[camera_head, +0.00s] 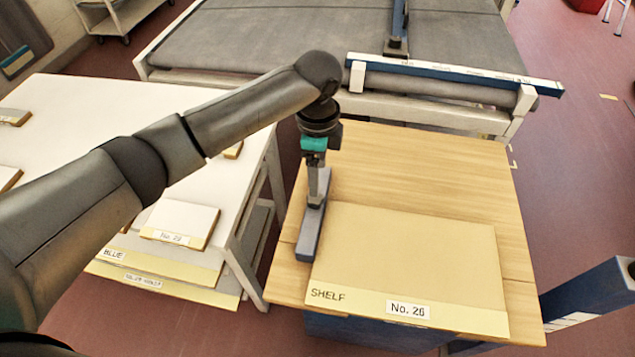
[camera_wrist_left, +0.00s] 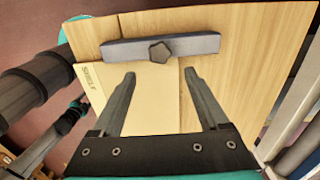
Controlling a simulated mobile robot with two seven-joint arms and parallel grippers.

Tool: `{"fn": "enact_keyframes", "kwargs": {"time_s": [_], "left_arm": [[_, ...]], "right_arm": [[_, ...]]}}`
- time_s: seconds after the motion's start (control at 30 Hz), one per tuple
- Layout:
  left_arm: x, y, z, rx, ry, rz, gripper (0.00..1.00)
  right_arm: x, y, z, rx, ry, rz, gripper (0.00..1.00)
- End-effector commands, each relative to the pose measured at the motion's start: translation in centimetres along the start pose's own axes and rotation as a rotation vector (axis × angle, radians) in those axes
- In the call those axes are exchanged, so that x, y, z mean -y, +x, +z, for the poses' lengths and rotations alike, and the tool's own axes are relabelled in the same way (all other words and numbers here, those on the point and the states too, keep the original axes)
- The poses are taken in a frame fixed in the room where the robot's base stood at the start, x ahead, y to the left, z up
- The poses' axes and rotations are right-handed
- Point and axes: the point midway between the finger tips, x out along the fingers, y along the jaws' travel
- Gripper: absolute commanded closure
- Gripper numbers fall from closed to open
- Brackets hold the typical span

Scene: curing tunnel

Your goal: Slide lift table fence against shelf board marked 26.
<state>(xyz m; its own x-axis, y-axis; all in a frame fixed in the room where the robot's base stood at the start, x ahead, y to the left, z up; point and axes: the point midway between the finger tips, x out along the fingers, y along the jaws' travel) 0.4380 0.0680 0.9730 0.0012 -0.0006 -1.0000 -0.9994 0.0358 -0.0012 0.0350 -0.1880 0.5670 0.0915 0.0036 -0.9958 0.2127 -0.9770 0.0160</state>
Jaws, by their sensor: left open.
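The shelf board marked No. 26 (camera_head: 420,255) lies flat on the wooden lift table top (camera_head: 440,165), its pale labelled strip toward the front. The fence (camera_head: 309,235) is a grey bar along the board's left edge; I cannot tell if they touch. In the left wrist view the fence (camera_wrist_left: 195,44) carries a dark star-shaped knob (camera_wrist_left: 160,53), and the board (camera_wrist_left: 150,100) lies beside it. My left gripper (camera_head: 319,185) points down over the fence's far end. In the wrist view its fingers (camera_wrist_left: 159,75) are apart with nothing between them.
A white table (camera_head: 90,100) with several boards, one marked No. 29 or similar (camera_head: 180,220), stands to the left. A grey conveyor bed (camera_head: 270,35) with a blue rail (camera_head: 450,72) is behind the lift table. A blue beam (camera_head: 585,290) stands at right.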

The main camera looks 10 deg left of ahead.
Motion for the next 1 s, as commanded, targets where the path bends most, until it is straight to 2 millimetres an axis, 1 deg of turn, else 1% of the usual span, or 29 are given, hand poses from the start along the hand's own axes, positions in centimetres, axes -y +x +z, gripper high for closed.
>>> {"fn": "enact_keyframes", "kwargs": {"time_s": [0.03,0.2,0.3,0.4,0.53,1.0], "left_arm": [[0.1,-1.6,0.0,-0.002,0.000,-0.003,0.22],[0.1,-4.9,0.0,-0.001,0.000,-0.002,0.22],[0.0,-6.2,0.0,0.000,-0.001,-0.001,0.22],[0.0,-7.1,0.0,-0.001,-0.001,0.001,0.22],[0.0,-7.5,0.0,-0.001,-0.001,0.001,0.22],[0.0,-7.4,0.0,-0.001,0.000,0.002,0.22]], "right_arm": [[0.0,-0.4,0.0,0.000,0.000,0.000,0.43],[0.0,-0.8,-0.1,0.000,0.000,0.000,0.43],[0.0,-1.0,-0.1,0.000,0.000,0.000,0.43],[0.0,-1.1,-0.1,0.000,0.000,0.000,0.43],[0.0,-1.1,-0.1,0.000,0.000,0.000,0.43],[0.0,-1.1,-0.1,0.000,0.000,0.000,0.43]]}}
